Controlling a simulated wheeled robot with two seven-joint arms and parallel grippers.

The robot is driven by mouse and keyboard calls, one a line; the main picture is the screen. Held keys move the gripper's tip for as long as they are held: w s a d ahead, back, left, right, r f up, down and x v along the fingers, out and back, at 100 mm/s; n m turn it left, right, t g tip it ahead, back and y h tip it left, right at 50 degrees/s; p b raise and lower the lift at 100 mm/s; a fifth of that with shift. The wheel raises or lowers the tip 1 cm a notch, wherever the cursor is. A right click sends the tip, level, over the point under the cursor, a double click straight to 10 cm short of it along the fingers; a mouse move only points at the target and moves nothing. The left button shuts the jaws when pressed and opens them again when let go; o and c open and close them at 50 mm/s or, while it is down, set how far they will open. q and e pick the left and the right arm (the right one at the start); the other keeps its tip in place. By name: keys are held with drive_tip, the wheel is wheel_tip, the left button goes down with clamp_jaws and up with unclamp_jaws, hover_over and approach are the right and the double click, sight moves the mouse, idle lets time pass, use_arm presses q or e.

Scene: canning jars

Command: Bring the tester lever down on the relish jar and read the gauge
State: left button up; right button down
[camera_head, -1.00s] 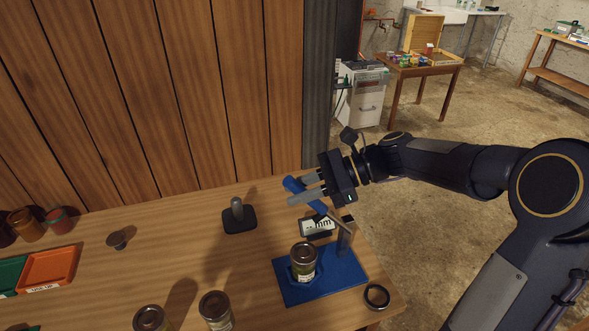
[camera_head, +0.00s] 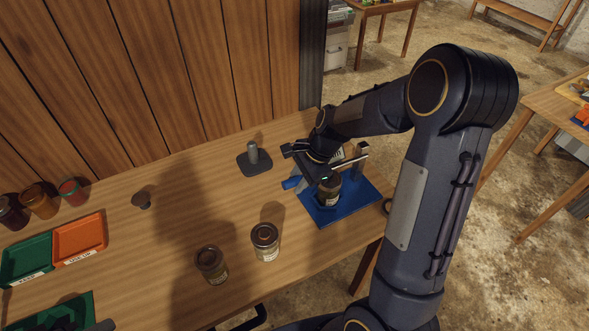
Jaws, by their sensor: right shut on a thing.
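The tester has a blue base plate (camera_head: 345,205) on the bench near its right end, with a metal post at its back. The relish jar (camera_head: 327,192), dark-lidded, stands upright on the plate, partly hidden by my gripper. The lever's blue handle (camera_head: 291,183) sticks out on the left of my right gripper (camera_head: 302,177), which is shut on the lever. The handle now lies low, near jar-lid height. Whether the lever touches the lid is hidden. The gauge display (camera_head: 337,155) shows only in part behind my gripper and I cannot read it. My left gripper is out of view.
Two lidded jars, one (camera_head: 265,241) and another (camera_head: 211,264), stand front centre. A grey post on a dark base (camera_head: 254,162) is behind. Orange (camera_head: 80,239) and green (camera_head: 27,259) trays lie left, with several jars behind them. The bench between is mostly clear.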

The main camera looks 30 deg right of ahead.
drive_tip(key=shift+a+f+h, duration=0.1)
drive_tip(key=shift+f+h, duration=0.3)
drive_tip(key=shift+f, duration=0.75)
drive_tip(key=c, duration=1.2)
unclamp_jaws()
drive_tip(key=shift+c, duration=0.2)
drive_tip(key=v, duration=0.7)
drive_tip(key=shift+r, duration=0.35)
drive_tip(key=shift+s, duration=0.1)
